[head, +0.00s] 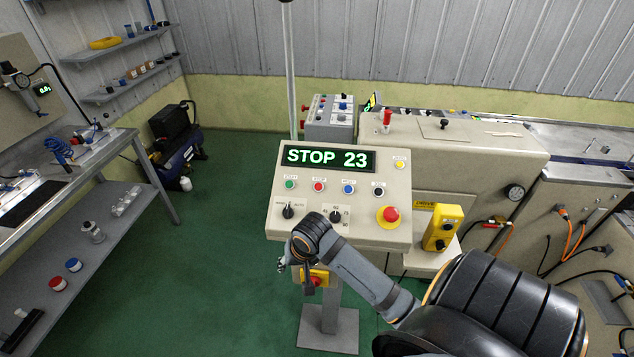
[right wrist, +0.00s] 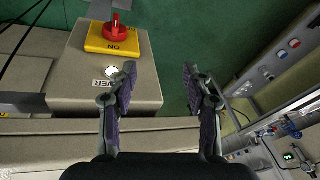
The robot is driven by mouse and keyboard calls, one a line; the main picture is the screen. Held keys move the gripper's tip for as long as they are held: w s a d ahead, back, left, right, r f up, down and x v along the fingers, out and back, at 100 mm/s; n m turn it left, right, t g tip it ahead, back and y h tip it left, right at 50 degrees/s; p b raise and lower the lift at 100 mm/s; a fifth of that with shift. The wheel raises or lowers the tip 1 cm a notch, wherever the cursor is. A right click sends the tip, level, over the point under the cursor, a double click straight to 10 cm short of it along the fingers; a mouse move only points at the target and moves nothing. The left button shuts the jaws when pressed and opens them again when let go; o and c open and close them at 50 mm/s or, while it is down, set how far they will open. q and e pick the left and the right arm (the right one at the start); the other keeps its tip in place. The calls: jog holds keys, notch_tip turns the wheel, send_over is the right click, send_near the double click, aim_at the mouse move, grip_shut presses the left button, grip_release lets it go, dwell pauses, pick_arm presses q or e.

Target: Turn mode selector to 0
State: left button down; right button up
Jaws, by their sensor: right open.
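The beige control panel (head: 275,225) carries a lit display (head: 328,158) reading "STOP 23". A black mode selector (head: 288,211) with a marking that looks like AUTO sits at its lower left; its exact pointer position is too small to tell. My right gripper (head: 292,268) is below and in front of the panel's lower left corner, apart from the selector. In the right wrist view my right gripper (right wrist: 158,82) is open with nothing between its fingers. The selector is not recognisable there. My left gripper is not in view.
A second black knob (head: 336,216) with numbers and a red mushroom button (head: 389,215) share the panel. Under it, a red rotary switch (right wrist: 117,27) sits on a yellow plate (right wrist: 98,42), beside the left finger. A yellow box (head: 443,227) stands right.

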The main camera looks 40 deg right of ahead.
jog(key=s+f+n, duration=0.3)
jog(key=s+f, duration=0.1)
jog(key=f, duration=0.4)
jog(key=s+f+n+h, duration=0.1)
jog(key=s+f+n, duration=0.2)
jog(key=f, duration=0.6)
jog(key=shift+s+a+n+g+b, duration=0.25)
jog(key=shift+s+g+b, duration=0.2)
jog(key=shift+s, duration=0.65)
jog(key=s+d+f+b, duration=0.1)
jog(key=s+f, duration=0.3)
jog(key=f, duration=0.5)
jog(key=s+d+f+b, duration=0.1)
jog(key=s+f, duration=0.3)
jog(key=f, duration=0.6)
jog(key=s+f+g, duration=0.1)
jog(key=s+f, duration=0.4)
jog(key=s, duration=0.2)
jog(key=s+f+b, duration=0.1)
jog(key=s+f, duration=0.4)
jog(key=s, duration=0.3)
jog(key=shift+f+g, duration=0.25)
jog(key=shift+g, duration=0.1)
jog(key=shift+n, duration=0.25)
jog(key=shift+c, duration=0.2)
